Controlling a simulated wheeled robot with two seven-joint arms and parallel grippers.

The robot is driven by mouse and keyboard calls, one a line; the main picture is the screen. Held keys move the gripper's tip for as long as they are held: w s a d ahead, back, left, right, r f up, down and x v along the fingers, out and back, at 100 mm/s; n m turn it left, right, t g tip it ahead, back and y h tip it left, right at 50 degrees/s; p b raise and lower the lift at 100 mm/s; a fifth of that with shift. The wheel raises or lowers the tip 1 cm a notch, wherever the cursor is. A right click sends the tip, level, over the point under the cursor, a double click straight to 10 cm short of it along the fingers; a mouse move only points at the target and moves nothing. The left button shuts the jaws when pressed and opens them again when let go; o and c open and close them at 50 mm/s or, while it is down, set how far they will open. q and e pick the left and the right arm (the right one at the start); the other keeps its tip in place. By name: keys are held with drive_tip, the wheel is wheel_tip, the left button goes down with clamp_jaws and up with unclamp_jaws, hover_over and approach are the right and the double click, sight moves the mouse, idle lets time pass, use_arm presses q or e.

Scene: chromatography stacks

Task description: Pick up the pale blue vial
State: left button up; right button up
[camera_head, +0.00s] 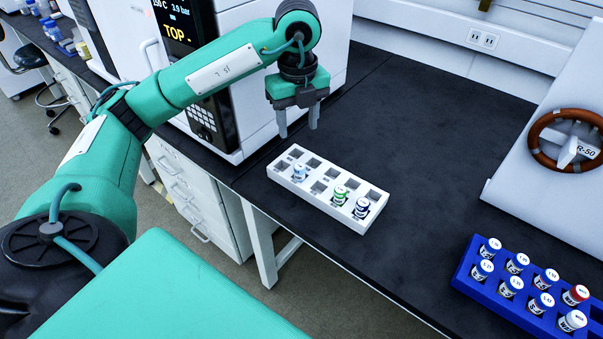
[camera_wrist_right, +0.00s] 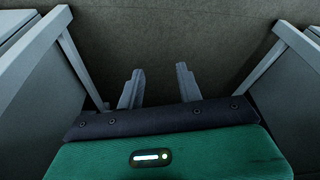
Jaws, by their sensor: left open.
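The pale blue vial (camera_head: 299,173) stands upright in a white rack (camera_head: 314,203) on the dark bench in the head view, near the rack's left end. My left gripper (camera_head: 298,131) hangs above and behind the rack with its fingers pointing down. It is open and empty, apart from the vial. My right gripper (camera_wrist_right: 158,88) shows only in the right wrist view. Its two fingers are apart with nothing between them.
A green-marked vial (camera_head: 340,195) and a dark blue vial (camera_head: 361,208) share the white rack. A blue rack (camera_head: 462,279) of several vials is at the lower right. A white instrument (camera_head: 548,175) stands at right. Bench between is clear.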

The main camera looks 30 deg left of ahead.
sight(300, 166)
use_arm(q)
wheel_tip(300, 166, down, 8)
drive_tip(key=shift+r+b, duration=0.1)
drive_tip(key=shift+b, duration=0.75)
wheel_tip(300, 166, down, 5)
drive_tip(key=shift+d+f, duration=0.15)
use_arm(e)
drive_tip(key=shift+t, duration=0.4)
drive_tip(key=v, duration=0.2)
drive_tip(key=w+v, duration=0.1)
drive_tip(key=v, duration=0.2)
drive_tip(key=shift+r, duration=0.25)
use_arm(q)
drive_tip(key=c, duration=0.9)
drive_tip(key=shift+c, duration=0.8)
use_arm(e)
drive_tip(key=shift+f, duration=0.1)
